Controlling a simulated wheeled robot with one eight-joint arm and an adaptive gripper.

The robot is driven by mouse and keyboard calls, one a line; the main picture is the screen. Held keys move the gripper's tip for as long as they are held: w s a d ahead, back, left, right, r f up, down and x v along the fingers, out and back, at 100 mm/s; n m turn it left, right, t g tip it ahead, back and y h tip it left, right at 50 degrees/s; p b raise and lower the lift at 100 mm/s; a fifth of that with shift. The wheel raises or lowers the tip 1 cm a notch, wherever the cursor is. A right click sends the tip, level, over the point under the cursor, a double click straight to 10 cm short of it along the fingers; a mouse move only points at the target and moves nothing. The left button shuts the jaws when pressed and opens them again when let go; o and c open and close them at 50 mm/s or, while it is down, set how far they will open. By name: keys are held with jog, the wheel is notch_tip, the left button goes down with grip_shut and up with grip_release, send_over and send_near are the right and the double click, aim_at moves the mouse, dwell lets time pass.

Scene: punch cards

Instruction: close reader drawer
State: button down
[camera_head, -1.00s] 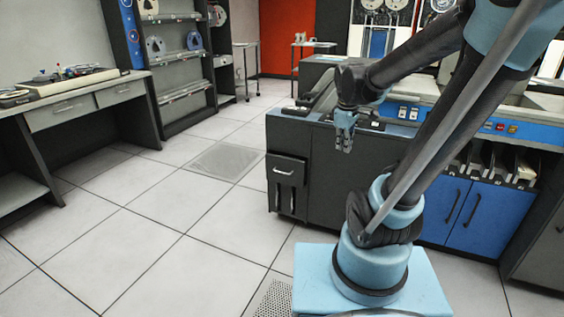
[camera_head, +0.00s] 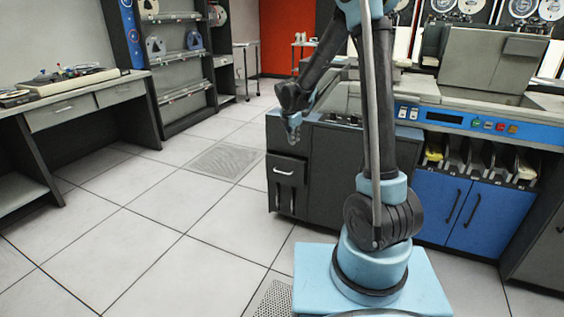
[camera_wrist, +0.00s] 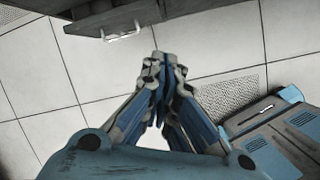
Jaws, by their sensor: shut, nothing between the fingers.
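The reader drawer (camera_head: 290,163) is a dark front with a pale handle (camera_head: 284,172), high on the left end of the dark reader cabinet (camera_head: 340,180). Its front seems to stand slightly out from the cabinet; how far I cannot tell. In the wrist view the drawer (camera_wrist: 112,16) and its handle (camera_wrist: 125,37) show from above, at the upper left. My gripper (camera_head: 294,142) is shut and empty. In the head view it appears just above the drawer front. In the wrist view its fingertips (camera_wrist: 160,62) are below and right of the handle, apart from it.
The tiled floor (camera_head: 140,225) in front of the cabinet is clear. A desk (camera_head: 60,118) with small items stands at the left. A shelf unit (camera_head: 180,60) stands behind it. Blue cabinet doors (camera_head: 470,210) and a control panel (camera_head: 470,121) lie to the right.

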aim_at(282, 159)
jog(key=w+a+f+n, duration=0.5)
jog(key=a+f+n, duration=0.1)
jog(key=a+f, duration=0.3)
jog(key=shift+t, duration=0.3)
jog(key=shift+w+d+f, duration=0.5)
jog(key=shift+w+f, duration=0.7)
jog(key=shift+f, duration=0.3)
jog(key=shift+w+d+f, duration=0.45)
jog(key=shift+w+f, duration=0.8)
jog(key=shift+f, duration=0.2)
jog(key=shift+w+d+f, duration=0.5)
jog(key=shift+w+f, duration=0.7)
jog(key=shift+f, duration=0.3)
